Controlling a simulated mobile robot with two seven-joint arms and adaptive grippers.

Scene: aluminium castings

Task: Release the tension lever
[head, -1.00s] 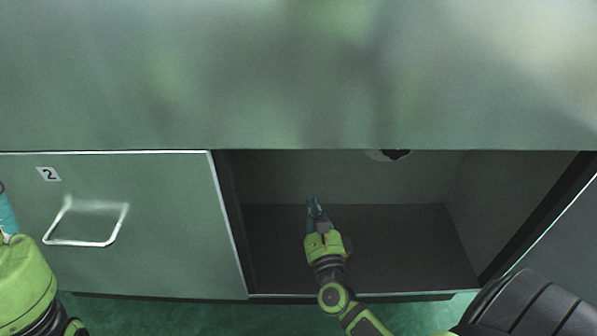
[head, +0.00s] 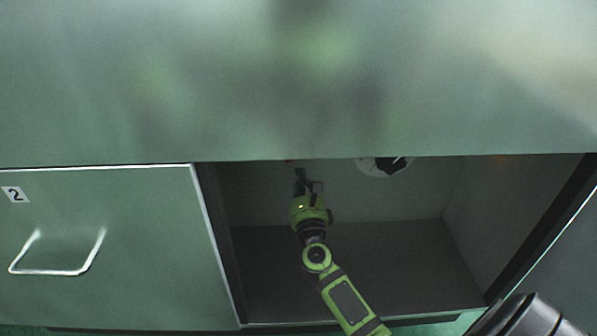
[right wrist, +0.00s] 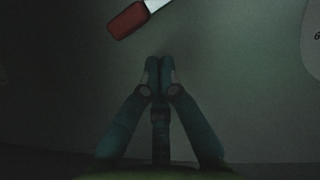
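The tension lever shows in the right wrist view as a red handle (right wrist: 128,20) on a pale metal shaft, slanting up to the right and cut off by the top edge. In the head view only a small red spot (head: 289,160) shows under the upper panel's edge. My right gripper (head: 302,176) is inside the open compartment near its back wall. In the right wrist view its fingertips (right wrist: 160,66) meet, with nothing seen between them. They appear just below the red handle, apart from it in the picture. My left gripper is out of view.
A white dial (head: 385,166) is on the back wall, partly hidden by the upper panel (head: 300,110). A closed door (head: 130,250) with a wire handle and the number 2 stands left of the opening. The compartment floor (head: 420,265) is clear.

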